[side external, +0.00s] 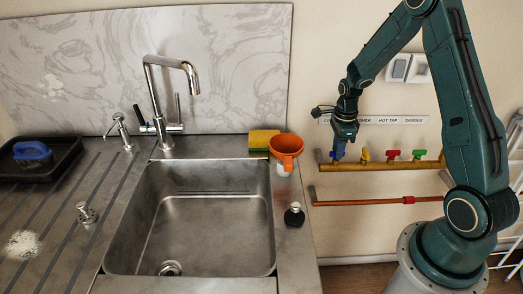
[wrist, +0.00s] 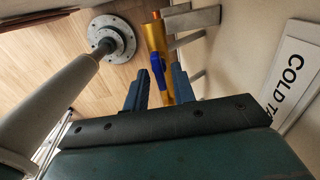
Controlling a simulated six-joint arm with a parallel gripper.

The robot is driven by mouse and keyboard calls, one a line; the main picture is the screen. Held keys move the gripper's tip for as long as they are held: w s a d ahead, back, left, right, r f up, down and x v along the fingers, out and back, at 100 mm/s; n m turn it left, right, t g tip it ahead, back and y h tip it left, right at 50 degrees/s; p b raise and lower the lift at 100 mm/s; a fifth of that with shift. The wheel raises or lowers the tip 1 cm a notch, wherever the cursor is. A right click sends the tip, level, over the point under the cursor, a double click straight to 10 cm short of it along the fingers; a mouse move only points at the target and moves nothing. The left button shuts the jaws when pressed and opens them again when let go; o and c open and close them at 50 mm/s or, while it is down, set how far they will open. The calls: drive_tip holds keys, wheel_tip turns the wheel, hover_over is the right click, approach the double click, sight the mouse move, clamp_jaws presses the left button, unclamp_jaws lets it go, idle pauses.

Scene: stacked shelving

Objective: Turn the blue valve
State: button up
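The blue valve (side external: 338,154) sits at the left end of a brass pipe (side external: 400,166) on the wall, in the side external view. In the wrist view the blue valve (wrist: 158,72) shows as a narrow handle lying lengthwise along the pipe, seen in the gap between my two fingers. My gripper (side external: 341,144) points down at the valve from above and partly hides it in the side external view. The fingers are apart, with visible space beside the handle. I cannot tell whether a finger touches it.
A yellow valve (side external: 364,155), a red valve (side external: 393,154) and a green valve (side external: 419,154) stand along the same pipe to the right. A label strip (side external: 385,120) is above. A copper pipe (side external: 350,202) runs below. The sink (side external: 200,220) is left.

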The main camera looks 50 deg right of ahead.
drive_tip(key=shift+r, duration=0.15)
drive_tip(key=shift+r, duration=2.3)
drive_tip(key=shift+a+r+n, duration=0.3)
drive_tip(key=shift+r, duration=0.15)
drive_tip(key=s+a+r+n+t, duration=0.1)
drive_tip(key=s+a+r+n, duration=0.2)
drive_tip(key=a+r+n, duration=0.35)
drive_tip(key=s+a+r+n+t, duration=0.1)
drive_tip(key=s+a+r+n, duration=0.1)
drive_tip(key=a+r+n, duration=0.45)
drive_tip(key=s+a+r+n+t, duration=0.1)
drive_tip(key=s+a+r+n, duration=0.2)
drive_tip(key=s+n, duration=0.3)
drive_tip(key=s+a+r+n+t, duration=0.2)
drive_tip(key=s+a+r+n, duration=0.2)
drive_tip(key=s+n, duration=0.3)
drive_tip(key=shift+s+a+r+t, duration=0.15)
drive_tip(key=shift+s+r+t, duration=0.05)
drive_tip(key=shift+s+t, duration=0.15)
